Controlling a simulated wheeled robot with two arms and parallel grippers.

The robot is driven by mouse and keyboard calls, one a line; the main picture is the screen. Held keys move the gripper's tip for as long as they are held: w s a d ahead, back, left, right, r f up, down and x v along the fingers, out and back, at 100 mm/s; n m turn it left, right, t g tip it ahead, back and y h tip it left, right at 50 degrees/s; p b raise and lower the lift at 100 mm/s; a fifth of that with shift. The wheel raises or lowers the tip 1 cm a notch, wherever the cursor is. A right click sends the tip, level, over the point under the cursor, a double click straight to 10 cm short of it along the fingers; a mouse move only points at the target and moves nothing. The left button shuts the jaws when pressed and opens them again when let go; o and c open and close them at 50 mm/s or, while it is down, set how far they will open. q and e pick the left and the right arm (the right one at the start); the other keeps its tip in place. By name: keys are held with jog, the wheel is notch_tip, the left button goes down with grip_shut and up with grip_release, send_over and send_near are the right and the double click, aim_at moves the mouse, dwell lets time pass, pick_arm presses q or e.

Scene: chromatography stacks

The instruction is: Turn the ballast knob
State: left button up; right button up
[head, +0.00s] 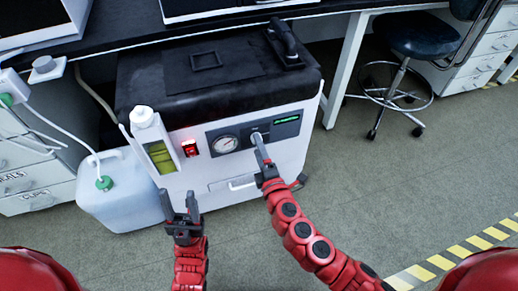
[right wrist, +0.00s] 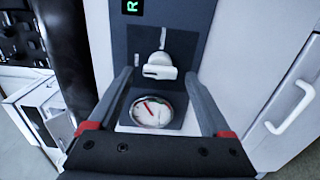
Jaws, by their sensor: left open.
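The ballast knob (right wrist: 155,68) is a pale grey knob on the dark panel of the white pump unit (head: 286,140). In the right wrist view it sits between the tips of my right gripper (right wrist: 158,76), whose two fingers are spread apart; whether they touch it I cannot tell. In the head view my right gripper (head: 262,149) reaches up to the panel and partly covers the knob. My left gripper (head: 180,207) is open and empty, in front of the unit, below the oil sight glass (head: 161,157).
A round gauge (head: 225,144) and a lit red switch (head: 190,148) are left of the knob; a green display (head: 286,119) is right. A jug (head: 120,196) stands left of the unit. A drawer handle (right wrist: 291,107) shows in the right wrist view.

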jog(key=v, duration=1.7)
jog(key=shift+s+b, duration=0.2)
jog(key=shift+b, duration=0.1)
